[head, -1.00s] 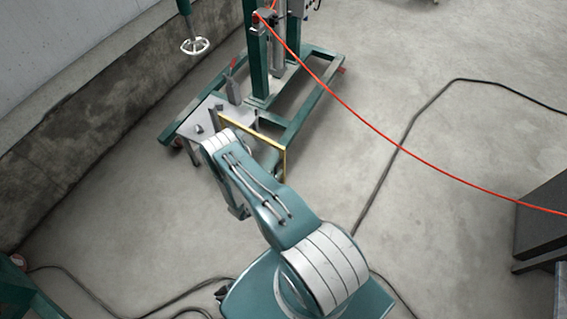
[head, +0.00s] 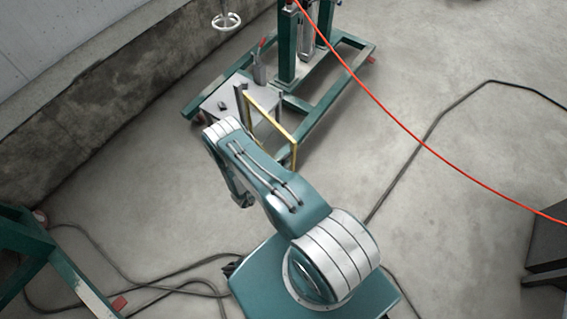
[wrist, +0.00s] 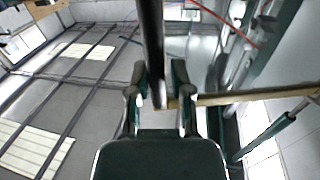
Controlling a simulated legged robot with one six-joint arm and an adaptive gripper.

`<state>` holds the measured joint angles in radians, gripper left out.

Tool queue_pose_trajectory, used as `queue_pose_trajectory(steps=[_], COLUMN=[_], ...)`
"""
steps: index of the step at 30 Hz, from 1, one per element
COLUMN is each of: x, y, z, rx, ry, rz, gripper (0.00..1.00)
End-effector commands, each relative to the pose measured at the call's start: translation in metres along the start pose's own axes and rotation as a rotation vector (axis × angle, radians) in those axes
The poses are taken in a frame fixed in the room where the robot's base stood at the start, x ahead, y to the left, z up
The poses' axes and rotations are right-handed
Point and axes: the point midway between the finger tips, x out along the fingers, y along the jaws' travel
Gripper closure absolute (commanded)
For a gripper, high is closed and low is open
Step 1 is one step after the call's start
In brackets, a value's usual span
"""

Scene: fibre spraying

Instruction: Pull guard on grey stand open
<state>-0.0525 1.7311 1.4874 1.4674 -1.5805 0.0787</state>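The guard, a yellow-edged frame (head: 270,118), stands at an angle out from the grey stand (head: 214,102) in the head view. In the wrist view a dark upright bar runs between the fingers of my gripper (wrist: 159,88), and a yellow bar of the guard (wrist: 245,99) extends right from there. In the head view my arm hides the gripper and the lower part of the guard.
A green floor frame (head: 325,105) lies behind the stand, with a red hose (head: 400,125) crossing to the right. Black cables (head: 430,125) lie on the floor. A green frame (head: 45,255) is at lower left.

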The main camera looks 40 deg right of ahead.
Motion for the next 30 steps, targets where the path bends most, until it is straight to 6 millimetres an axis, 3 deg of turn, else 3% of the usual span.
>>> queue_pose_trajectory(steps=[14,30], x=[-0.005,-0.1], y=[0.001,0.0], z=[0.001,0.002], rx=[-0.003,-0.002], ry=[-0.001,-0.001], rz=[0.0,-0.003], gripper=[0.46,0.46])
